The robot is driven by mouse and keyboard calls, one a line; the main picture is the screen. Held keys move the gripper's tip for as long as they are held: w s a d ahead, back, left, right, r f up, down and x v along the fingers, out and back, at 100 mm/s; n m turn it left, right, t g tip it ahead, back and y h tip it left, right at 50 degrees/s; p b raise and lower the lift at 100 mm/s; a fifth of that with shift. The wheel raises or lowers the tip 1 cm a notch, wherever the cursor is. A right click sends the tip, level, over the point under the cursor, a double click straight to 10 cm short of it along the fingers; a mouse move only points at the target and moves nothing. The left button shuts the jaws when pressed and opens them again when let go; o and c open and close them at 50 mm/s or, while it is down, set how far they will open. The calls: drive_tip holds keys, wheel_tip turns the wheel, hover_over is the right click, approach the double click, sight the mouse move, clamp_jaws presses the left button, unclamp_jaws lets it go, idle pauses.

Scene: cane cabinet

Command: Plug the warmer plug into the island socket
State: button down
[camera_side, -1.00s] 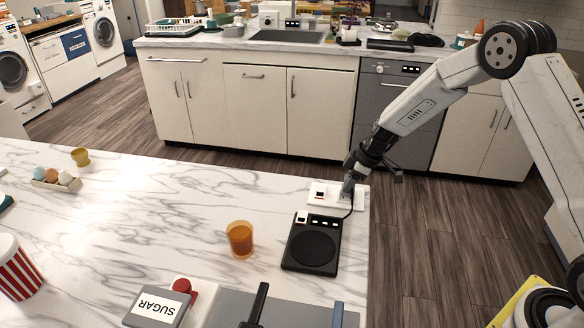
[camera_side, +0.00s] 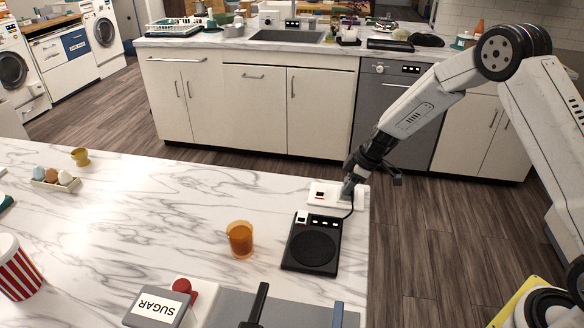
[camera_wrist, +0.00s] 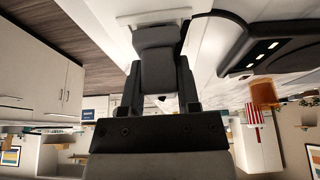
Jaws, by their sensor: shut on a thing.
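The white island socket plate (camera_side: 322,195) lies at the right end of the marble island, behind the black warmer (camera_side: 313,244). My gripper (camera_side: 349,188) is low over the plate's right part. In the wrist view my gripper (camera_wrist: 159,92) is shut on the dark grey warmer plug (camera_wrist: 157,58). The plug's far end meets the white socket plate (camera_wrist: 125,18) there. Its prongs and the socket holes are hidden, so I cannot tell how deep it sits. A black cord runs from beside my gripper to the warmer, which also shows in the wrist view (camera_wrist: 270,44).
An orange cup (camera_side: 240,239) stands left of the warmer. A sugar box (camera_side: 158,307), a red-topped item and dark-handled tools are at the front. An egg tray (camera_side: 55,184) and striped cup (camera_side: 17,268) are at the left. The marble middle is clear.

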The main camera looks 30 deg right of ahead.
drive_tip(key=shift+f, duration=0.25)
drive_tip(key=shift+c, duration=1.2)
unclamp_jaws()
drive_tip(key=shift+r, duration=0.1)
drive_tip(key=v, duration=0.7)
drive_tip(key=shift+r, duration=0.25)
drive_tip(key=shift+s+d, duration=0.15)
drive_tip(key=s+a+r+m+h, duration=0.1)
drive_tip(key=s+a+m, duration=0.2)
drive_tip(key=s, duration=0.7)
drive_tip(key=s+a+r+m+h, duration=0.2)
drive_tip(key=s+m, duration=0.4)
drive_tip(key=s, duration=0.5)
drive_tip(key=shift+s+a+g, duration=0.3)
drive_tip(key=shift+a, duration=0.4)
